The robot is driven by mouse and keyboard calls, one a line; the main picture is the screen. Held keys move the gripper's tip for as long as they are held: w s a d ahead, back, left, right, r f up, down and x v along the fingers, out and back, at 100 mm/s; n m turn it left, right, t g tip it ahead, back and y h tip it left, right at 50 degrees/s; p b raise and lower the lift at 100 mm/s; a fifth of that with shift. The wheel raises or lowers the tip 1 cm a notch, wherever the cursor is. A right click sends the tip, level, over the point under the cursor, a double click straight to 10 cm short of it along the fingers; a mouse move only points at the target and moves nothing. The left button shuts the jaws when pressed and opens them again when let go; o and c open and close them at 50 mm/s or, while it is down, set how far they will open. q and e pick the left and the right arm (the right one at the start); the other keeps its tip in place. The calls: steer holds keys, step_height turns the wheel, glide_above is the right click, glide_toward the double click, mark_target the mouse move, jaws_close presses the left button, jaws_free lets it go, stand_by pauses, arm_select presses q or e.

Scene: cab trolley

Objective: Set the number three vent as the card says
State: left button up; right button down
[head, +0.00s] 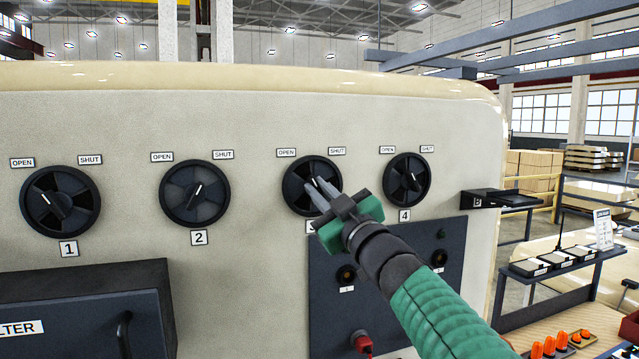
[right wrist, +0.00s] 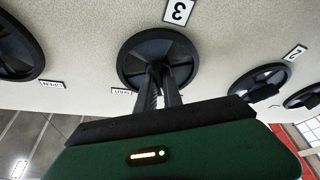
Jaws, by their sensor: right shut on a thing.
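The number three vent (head: 296,192) is a round black dial on the cream panel, with an OPEN label (head: 287,153) at upper left and a SHUT label (head: 337,151) at upper right. My right gripper (head: 322,188) is at its hub, shut on the knob. My left gripper is out of view.
Vents one (head: 60,202), two (head: 195,194) and four (head: 407,180) flank it. A dark panel (head: 330,260) with small fittings lies below, under my right arm. A dark filter box (head: 90,310) juts out at lower left. A shelf (head: 490,197) marked B is at right.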

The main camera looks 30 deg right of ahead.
steer(key=shift+r+n, duration=0.1)
steer(key=shift+n, duration=0.3)
steer(key=c, duration=1.6)
jaws_free()
steer(key=shift+o, duration=0.6)
steer(key=shift+w, duration=0.15)
